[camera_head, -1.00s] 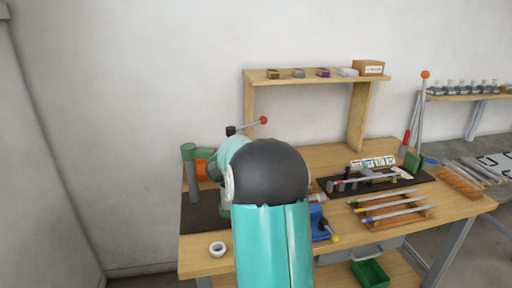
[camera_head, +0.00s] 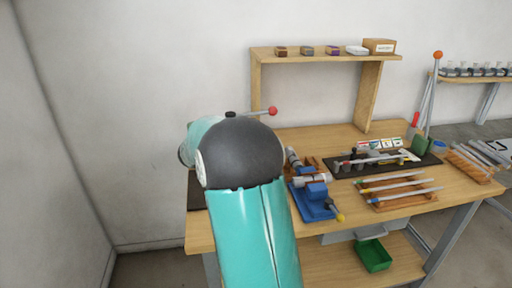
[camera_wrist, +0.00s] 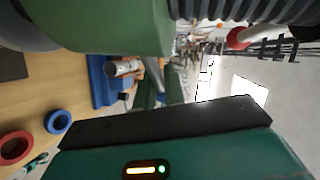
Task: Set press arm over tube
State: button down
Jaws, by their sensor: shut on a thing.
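The green press arm (camera_wrist: 95,25) fills the top left of the wrist view, close to the camera. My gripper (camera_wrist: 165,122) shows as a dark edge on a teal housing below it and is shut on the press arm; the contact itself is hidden. In the head view my own arm covers the gripper and most of the press. Only the press's lever with its red knob (camera_head: 272,111) sticks out above; the knob also shows in the wrist view (camera_wrist: 238,38). A silver tube (camera_head: 312,180) lies at the blue vise (camera_head: 313,203); the wrist view shows it too (camera_wrist: 122,67).
The wooden bench (camera_head: 345,230) holds a rack of rods (camera_head: 400,191) and a dark tool mat (camera_head: 425,161) to the right. A shelf (camera_head: 325,54) with small boxes stands behind. A red ring (camera_wrist: 15,147) and a blue ring (camera_wrist: 58,121) lie on the bench.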

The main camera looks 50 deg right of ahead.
jog(key=shift+a+f, duration=0.1)
jog(key=shift+a, duration=0.1)
jog(key=c, duration=1.5)
grip_release()
jog(key=shift+a, duration=0.15)
jog(key=shift+d, duration=0.2)
jog(key=v, duration=1.3)
jog(key=shift+a, duration=0.35)
jog(key=shift+w, duration=0.1)
